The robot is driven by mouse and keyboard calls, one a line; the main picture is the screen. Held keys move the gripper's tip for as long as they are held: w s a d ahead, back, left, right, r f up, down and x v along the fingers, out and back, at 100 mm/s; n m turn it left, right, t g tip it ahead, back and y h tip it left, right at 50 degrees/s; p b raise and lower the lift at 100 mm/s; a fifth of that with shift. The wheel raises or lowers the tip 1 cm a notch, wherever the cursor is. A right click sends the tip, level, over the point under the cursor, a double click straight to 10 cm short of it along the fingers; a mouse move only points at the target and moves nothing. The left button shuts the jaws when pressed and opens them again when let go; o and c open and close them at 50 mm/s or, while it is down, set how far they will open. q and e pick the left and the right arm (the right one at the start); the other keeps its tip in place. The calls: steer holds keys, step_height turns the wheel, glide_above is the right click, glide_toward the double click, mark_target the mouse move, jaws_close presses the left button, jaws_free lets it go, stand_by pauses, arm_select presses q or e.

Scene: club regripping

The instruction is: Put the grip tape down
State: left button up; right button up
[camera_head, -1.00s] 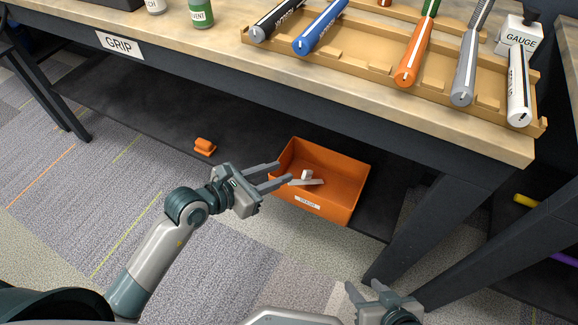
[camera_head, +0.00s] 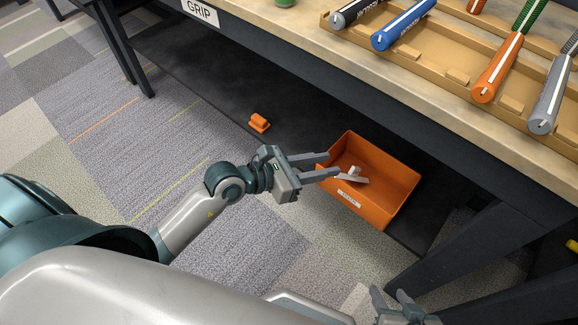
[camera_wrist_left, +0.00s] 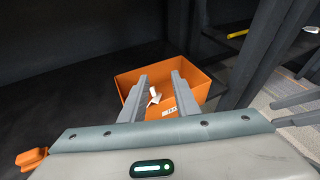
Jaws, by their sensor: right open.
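I cannot single out a grip tape for sure. A small white piece and a light grey strip (camera_head: 354,177) lie together inside the orange bin (camera_head: 392,205) under the bench. The white piece also shows in the left wrist view (camera_wrist_left: 154,97), between the fingertips in the picture. My left gripper (camera_head: 332,164) is open, with nothing between its fingers, and its tips reach over the bin's near left rim. In the left wrist view (camera_wrist_left: 159,76) its fingers stand apart. My right gripper (camera_head: 391,292) is open and empty at the bottom edge, partly cut off.
A small orange object (camera_head: 259,122) lies on the dark low shelf (camera_head: 215,85). Above stands the wooden bench top (camera_head: 420,85) with a tan rack (camera_head: 452,80) holding several clubs. A dark bench leg (camera_head: 450,245) stands right of the bin. Carpet in front is clear.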

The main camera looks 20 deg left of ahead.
arm_select(q)
step_height(320, 180, up, 10)
steer(key=s+r+n+t+h, duration=0.1)
steer(key=s+n+t+h, duration=0.2)
steer(key=n+t, duration=0.5)
steer(key=a+f+n+t+y, duration=0.2)
steer(key=a+n+y, duration=0.65)
steer(key=n, duration=1.05)
steer(key=s+a+f+n+g+y, duration=0.1)
steer(key=s+f+n+g+y, duration=0.15)
steer(key=f+n, duration=0.35)
steer(key=s+a+f+n+g+y, duration=0.2)
steer(key=f+n+g, duration=0.2)
steer(key=f, duration=0.3)
steer(key=s+d+f+n+g+h, duration=0.3)
steer(key=s+d+f+g, duration=0.4)
steer(key=s+f, duration=0.3)
steer(key=shift+s+d+f+n, duration=0.2)
steer(key=shift+s+d+n, duration=0.35)
steer(key=shift+s, duration=0.25)
